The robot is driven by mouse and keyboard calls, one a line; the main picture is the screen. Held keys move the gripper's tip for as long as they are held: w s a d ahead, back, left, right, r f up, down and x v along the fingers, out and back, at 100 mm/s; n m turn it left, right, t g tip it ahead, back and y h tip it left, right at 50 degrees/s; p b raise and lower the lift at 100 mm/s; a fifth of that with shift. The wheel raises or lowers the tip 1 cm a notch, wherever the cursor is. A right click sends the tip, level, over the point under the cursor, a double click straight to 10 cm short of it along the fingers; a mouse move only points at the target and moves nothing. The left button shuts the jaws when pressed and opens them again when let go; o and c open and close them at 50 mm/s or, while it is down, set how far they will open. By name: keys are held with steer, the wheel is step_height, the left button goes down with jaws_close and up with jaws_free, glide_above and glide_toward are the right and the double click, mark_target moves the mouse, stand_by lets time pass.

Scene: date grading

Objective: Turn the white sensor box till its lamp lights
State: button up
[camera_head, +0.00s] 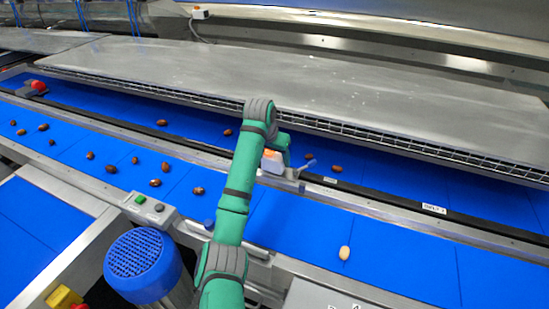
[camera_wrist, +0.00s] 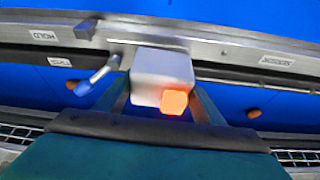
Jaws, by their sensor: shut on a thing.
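The white sensor box (camera_wrist: 162,72) sits at the rail between the belts, in the middle of the wrist view. It also shows beside my arm in the head view (camera_head: 272,166). A bright orange patch (camera_wrist: 174,102) is on its near corner; I cannot tell for sure whether this is a lit lamp or just its orange colour. My gripper (camera_wrist: 160,92) is shut on the box, one finger on each side. In the head view my arm hides part of the gripper (camera_head: 281,152).
A lever with a blue handle (camera_wrist: 92,82) sticks out close beside the box. A steel cover with a mesh edge (camera_head: 390,145) lies behind. Several dates lie on the blue belts (camera_head: 400,258), including a pale one (camera_head: 344,253). A button box (camera_head: 150,207) and blue motor (camera_head: 142,265) stand in front.

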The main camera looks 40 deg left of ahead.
steer(key=shift+w+n, duration=0.1)
steer(key=shift+n, duration=0.2)
steer(key=shift+a, duration=0.1)
steer(key=o, duration=1.1)
steer(key=shift+c, duration=0.2)
steer(key=shift+s, duration=0.2)
steer(key=shift+r, duration=0.15)
steer(key=d+v, duration=0.1)
steer(key=v, duration=0.9)
steer(key=shift+r, duration=0.25)
steer(key=shift+s+a, duration=0.2)
steer(key=shift+a, duration=0.05)
